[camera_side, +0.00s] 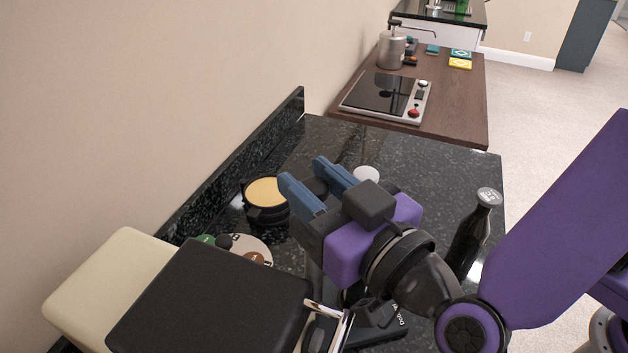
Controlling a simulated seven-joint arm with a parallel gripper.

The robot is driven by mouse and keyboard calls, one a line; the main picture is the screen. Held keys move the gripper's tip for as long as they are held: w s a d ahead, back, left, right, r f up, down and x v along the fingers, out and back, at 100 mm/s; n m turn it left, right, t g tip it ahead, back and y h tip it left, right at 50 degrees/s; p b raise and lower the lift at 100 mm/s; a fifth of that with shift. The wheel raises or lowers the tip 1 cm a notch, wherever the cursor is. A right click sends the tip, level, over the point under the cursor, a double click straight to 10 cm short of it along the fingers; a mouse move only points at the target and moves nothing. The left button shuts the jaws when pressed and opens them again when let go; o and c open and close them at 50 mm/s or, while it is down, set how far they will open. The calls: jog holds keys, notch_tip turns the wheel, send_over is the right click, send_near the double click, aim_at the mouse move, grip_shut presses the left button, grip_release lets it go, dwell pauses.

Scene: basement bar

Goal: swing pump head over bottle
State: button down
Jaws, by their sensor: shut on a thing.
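A metal canister with a dark pump head and long spout (391,49) stands upright on the far wooden counter; the spout points right. A dark bottle with a pale marked cap (471,232) stands upright at the right of the black stone counter, partly behind my arm. I cannot tell which bottle the task means. My gripper (311,180) is above the stone counter, far from the canister and left of the dark bottle.
A black pot with a tan top (266,192) sits left of my gripper. A round board with coloured discs (250,246) lies nearer. A large black box (210,300) and cream box (105,285) fill the front left. A cooktop (385,97) lies on the wooden counter.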

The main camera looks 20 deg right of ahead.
jog(key=shift+w+r+h, duration=0.1)
jog(key=shift+h, duration=0.2)
jog(key=c, duration=0.8)
grip_release()
jog(key=s+d, duration=0.2)
jog(key=s, duration=0.9)
jog(key=shift+s+d, duration=0.3)
jog(key=shift+s, duration=0.1)
